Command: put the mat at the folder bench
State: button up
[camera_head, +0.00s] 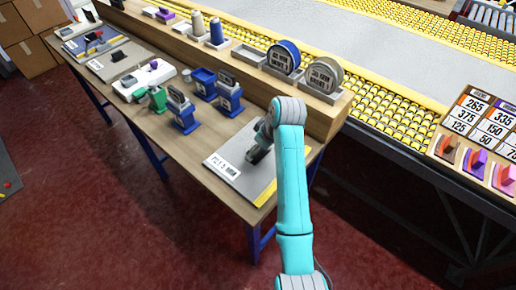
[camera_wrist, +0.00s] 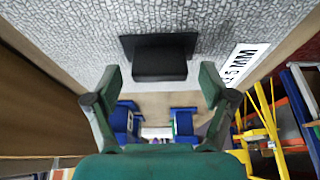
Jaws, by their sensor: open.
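A grey mat (camera_head: 226,163) with a white label and a yellow strip lies at the near right end of the wooden bench (camera_head: 180,147). It also shows in the wrist view as a textured grey sheet (camera_wrist: 70,38), with a label partly reading "5 MM". A dark block (camera_wrist: 160,62) stands out from the mat, ahead of my fingers. My gripper (camera_head: 258,150) is over the mat in the head view. In the wrist view my gripper (camera_wrist: 160,90) is open, its green fingers apart with nothing between them. The head view does not show whether they touch the mat.
Blue stands (camera_head: 229,92) and a green tool (camera_head: 157,98) stand left of the mat. Cones (camera_head: 216,31) and two labelled reels (camera_head: 284,56) line the raised back ledge. A yellow roller conveyor (camera_head: 400,110) runs behind. A numbered board (camera_head: 482,135) is at right.

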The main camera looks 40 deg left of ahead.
jog(key=v, duration=1.1)
jog(key=shift+f, duration=0.1)
